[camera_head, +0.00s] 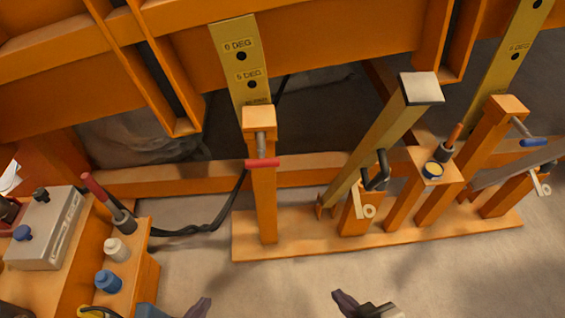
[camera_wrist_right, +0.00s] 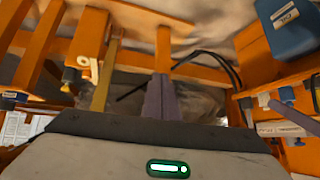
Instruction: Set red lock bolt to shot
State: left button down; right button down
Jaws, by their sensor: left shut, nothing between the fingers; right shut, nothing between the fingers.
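The red lock bolt (camera_head: 262,163) is a grey rod with a red crossbar handle, at the top of an orange post (camera_head: 264,205) in the head view. The rod points away from me toward a yellow plate (camera_head: 240,62) with holes labelled 0 DEG and 5 DEG. Whether its tip sits in a hole is hidden. My left gripper (camera_head: 203,303) is shut and empty at the bottom edge, nearer than the post and left of it. My right gripper (camera_head: 340,295) is shut and empty, right of the post. Its shut fingers (camera_wrist_right: 158,97) also show in the right wrist view. Neither gripper touches the bolt.
A similar bolt with a blue handle (camera_head: 535,142) is on the right post. A grey control box (camera_head: 45,228) and a red-handled lever (camera_head: 93,187) are at left. Bare floor lies in front.

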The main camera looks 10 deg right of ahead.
aim_at(261, 161)
jog(key=z, duration=1.25)
jog(key=k, duration=1.05)
jog(key=u, duration=1.6)
jog(key=i, duration=0.5)
jog(key=u, duration=0.1)
